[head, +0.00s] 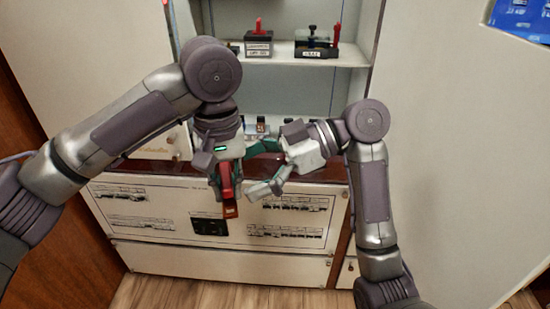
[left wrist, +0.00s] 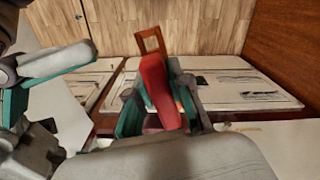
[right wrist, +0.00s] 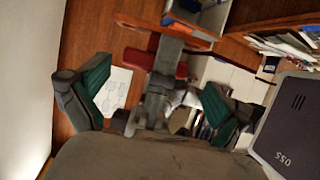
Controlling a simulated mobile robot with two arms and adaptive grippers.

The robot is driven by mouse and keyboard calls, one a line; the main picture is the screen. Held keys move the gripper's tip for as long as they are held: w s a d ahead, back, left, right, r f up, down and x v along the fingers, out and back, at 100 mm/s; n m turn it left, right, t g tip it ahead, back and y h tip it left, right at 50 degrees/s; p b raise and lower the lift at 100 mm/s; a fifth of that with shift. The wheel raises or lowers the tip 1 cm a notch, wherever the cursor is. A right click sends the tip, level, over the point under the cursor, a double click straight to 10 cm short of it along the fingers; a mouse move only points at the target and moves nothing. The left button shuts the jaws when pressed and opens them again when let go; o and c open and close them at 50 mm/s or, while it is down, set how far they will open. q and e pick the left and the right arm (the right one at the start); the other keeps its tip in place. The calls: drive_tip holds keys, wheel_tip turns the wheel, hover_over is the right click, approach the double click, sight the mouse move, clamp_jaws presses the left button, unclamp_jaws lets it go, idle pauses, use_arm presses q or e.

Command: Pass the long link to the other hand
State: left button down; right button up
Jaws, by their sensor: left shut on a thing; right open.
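The long link is a red handle (head: 228,187) with a copper-brown, frame-like end (head: 231,212). My left gripper (head: 226,172) is shut on the red part, and the link points down from it in the head view. In the left wrist view the red body (left wrist: 157,88) sits between the fingers, with the open frame (left wrist: 150,42) beyond. My right gripper (head: 263,168) is open and empty, just right of the link, its fingers facing it. In the right wrist view the red part (right wrist: 138,58) shows beyond the open fingers (right wrist: 155,96), partly hidden by my left gripper.
Behind the grippers is a cabinet with a shelf (head: 290,59) holding two dark devices with red handles (head: 258,38) (head: 317,46). White panels with printed diagrams (head: 288,222) lie below. A blue item (head: 520,18) is at the upper right. Wooden floor (head: 200,293) shows at the bottom.

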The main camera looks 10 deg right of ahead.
sight(223, 183)
drive_tip(key=shift+x, duration=2.5)
drive_tip(key=c, duration=1)
use_arm(q)
drive_tip(key=c, duration=1.5)
unclamp_jaws()
use_arm(e)
drive_tip(key=shift+c, duration=0.8)
use_arm(q)
drive_tip(key=o, duration=0.5)
drive_tip(key=shift+r, duration=0.1)
